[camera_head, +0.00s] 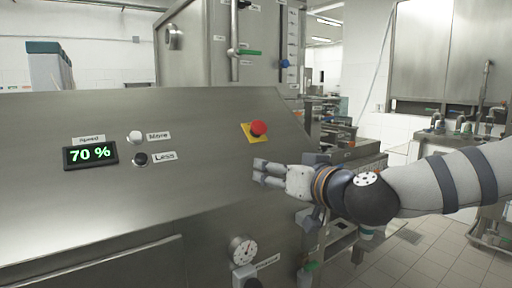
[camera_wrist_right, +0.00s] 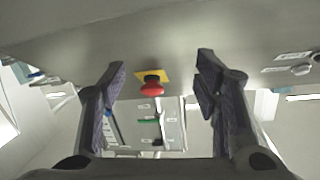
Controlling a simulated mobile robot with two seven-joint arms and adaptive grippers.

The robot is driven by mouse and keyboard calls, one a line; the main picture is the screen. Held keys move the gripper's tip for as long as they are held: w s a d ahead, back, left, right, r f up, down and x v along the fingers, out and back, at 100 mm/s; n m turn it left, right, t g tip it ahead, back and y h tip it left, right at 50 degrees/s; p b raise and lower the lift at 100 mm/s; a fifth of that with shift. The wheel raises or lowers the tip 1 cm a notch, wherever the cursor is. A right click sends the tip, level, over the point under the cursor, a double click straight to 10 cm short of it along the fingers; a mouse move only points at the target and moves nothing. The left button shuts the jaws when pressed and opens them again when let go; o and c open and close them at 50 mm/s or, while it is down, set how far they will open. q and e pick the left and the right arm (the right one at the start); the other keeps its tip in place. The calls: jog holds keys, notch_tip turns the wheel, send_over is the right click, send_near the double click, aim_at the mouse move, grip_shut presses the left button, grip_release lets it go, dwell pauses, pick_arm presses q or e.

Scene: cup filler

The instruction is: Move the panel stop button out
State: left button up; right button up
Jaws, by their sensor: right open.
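The panel stop button (camera_head: 259,128) is a red mushroom knob on a yellow square plate (camera_head: 247,134), on the sloped steel panel (camera_head: 190,170). My right gripper (camera_head: 257,172) is just below the button in the head view, at the panel's right part, apart from the button. In the right wrist view the red button (camera_wrist_right: 152,88) shows between and beyond the two open fingers, with nothing held. Whether the knob is pressed in or out cannot be told. My left gripper is not in view.
A speed display (camera_head: 90,154) reads 70 %, beside a white More button (camera_head: 135,137) and a black Less button (camera_head: 140,158). Levers (camera_head: 234,52) stand on the cabinet behind. Tiled floor lies at the right.

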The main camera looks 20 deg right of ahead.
jog(key=t, duration=0.2)
send_near(261, 128)
jog(key=w, duration=0.3)
jog(key=w+a+b, duration=0.1)
jog(key=w, duration=0.2)
jog(key=w+b, duration=0.1)
jog(key=w, duration=0.2)
jog(key=shift+a, duration=0.35)
jog(key=shift+w+r, duration=0.15)
jog(key=shift+w, duration=0.05)
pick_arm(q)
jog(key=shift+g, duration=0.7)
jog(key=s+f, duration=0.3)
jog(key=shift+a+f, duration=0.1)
pick_arm(e)
jog(key=shift+c, duration=0.2)
